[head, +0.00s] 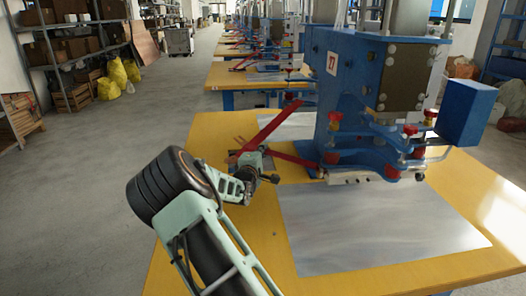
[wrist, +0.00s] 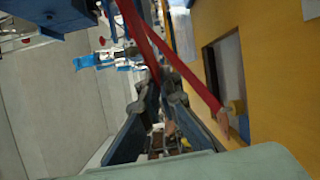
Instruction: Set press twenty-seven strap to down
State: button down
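Press twenty-seven is a blue machine (head: 345,85) with a white tag (head: 332,62) reading 27, standing on a yellow table. Two red bars reach left from it in the head view. The lower red strap (head: 292,158) runs from the press base to my gripper (head: 264,158). The upper red bar (head: 272,127) slants down left, and its end lies behind my gripper. In the wrist view the fingers of my gripper (wrist: 161,82) close together at the tips, with one red strap (wrist: 138,35) running between them. The other red bar (wrist: 190,75) passes to the right, clear of the fingers.
A metal sheet (head: 370,225) lies on the yellow table (head: 200,255) in front of the press. More presses on yellow tables (head: 250,76) stand in a row behind. Shelves (head: 72,45) and yellow bags (head: 117,72) are at left. The grey floor (head: 90,170) left of the table is clear.

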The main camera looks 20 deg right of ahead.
dwell(0.3)
jog(key=f+n, duration=0.1)
jog(key=f, duration=0.1)
jog(key=s+f+g+p, duration=0.1)
jog(key=f, duration=0.1)
jog(key=f+n, duration=0.1)
jog(key=f, duration=0.1)
jog(key=shift+s+d+f+n+p, duration=0.15)
jog(key=shift+d+f+n+p, duration=0.15)
jog(key=shift+d+f, duration=0.05)
jog(key=shift+s+d+f+g, duration=0.1)
jog(key=shift+s+f+g, duration=0.1)
jog(key=shift+f+g, duration=0.25)
jog(key=shift+f, duration=0.1)
jog(key=c, duration=2.2)
grip_release()
